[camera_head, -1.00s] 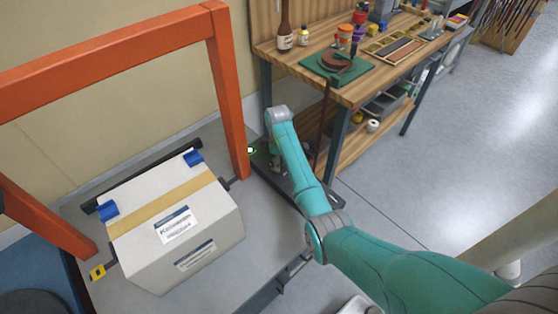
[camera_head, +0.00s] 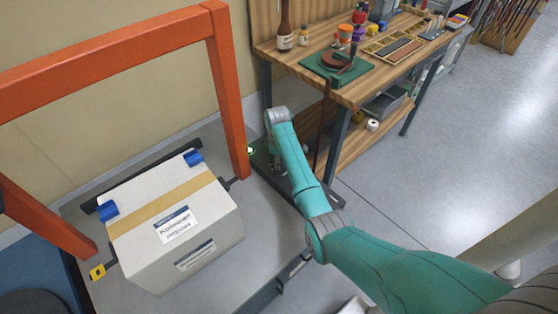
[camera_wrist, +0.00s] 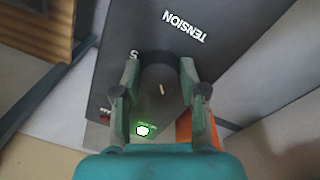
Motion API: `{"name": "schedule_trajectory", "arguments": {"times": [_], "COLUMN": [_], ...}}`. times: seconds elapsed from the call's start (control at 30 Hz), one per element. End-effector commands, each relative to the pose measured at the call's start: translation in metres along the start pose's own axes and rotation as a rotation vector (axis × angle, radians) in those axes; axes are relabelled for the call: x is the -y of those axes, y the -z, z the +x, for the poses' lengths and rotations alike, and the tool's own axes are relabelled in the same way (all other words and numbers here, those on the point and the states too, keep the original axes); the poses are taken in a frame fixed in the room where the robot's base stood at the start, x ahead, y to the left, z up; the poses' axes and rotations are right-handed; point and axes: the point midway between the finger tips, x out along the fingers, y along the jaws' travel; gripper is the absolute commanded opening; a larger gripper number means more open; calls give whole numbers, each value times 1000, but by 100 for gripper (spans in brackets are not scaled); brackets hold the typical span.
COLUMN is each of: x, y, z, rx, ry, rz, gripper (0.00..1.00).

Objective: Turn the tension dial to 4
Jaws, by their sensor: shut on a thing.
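The tension dial (camera_wrist: 160,76) is a dark round knob with a pale pointer mark, on a dark panel (camera_wrist: 215,22) lettered "TENSION" in the wrist view. My gripper (camera_wrist: 160,80) is shut on the dial, one finger on each side. A "5" shows beside the left finger; the other scale numbers are hidden or too small to read. A green light (camera_wrist: 142,130) glows on the panel below the dial, with a small red spot to its left. In the head view my arm hides the dial, and the green light (camera_head: 250,150) shows beside the orange post.
A white carton (camera_head: 140,225) with a tan band sits under the orange frame (camera_head: 229,90) at left. A wooden workbench (camera_head: 345,92) with tools and jars stands behind my arm. The grey floor at right is clear.

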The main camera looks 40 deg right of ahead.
Motion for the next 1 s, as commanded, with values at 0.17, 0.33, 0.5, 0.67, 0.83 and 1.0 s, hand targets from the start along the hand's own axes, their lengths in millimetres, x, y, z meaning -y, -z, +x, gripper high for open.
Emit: {"name": "schedule_trajectory", "arguments": {"times": [0.17, 0.33, 0.5, 0.67, 0.83, 1.0], "x": [1, 1, 1, 1, 2, 2], "y": [0, 1, 1, 2, 2, 3], "z": [0, 0, 0, 0, 0, 0], "rx": [7, 17, 27, 37, 47, 58], "ry": [1, 1, 0, 0, -1, 0], "rz": [114, 264, 427, 579, 740, 901], "gripper": [7, 7, 7, 7, 7, 7]}}
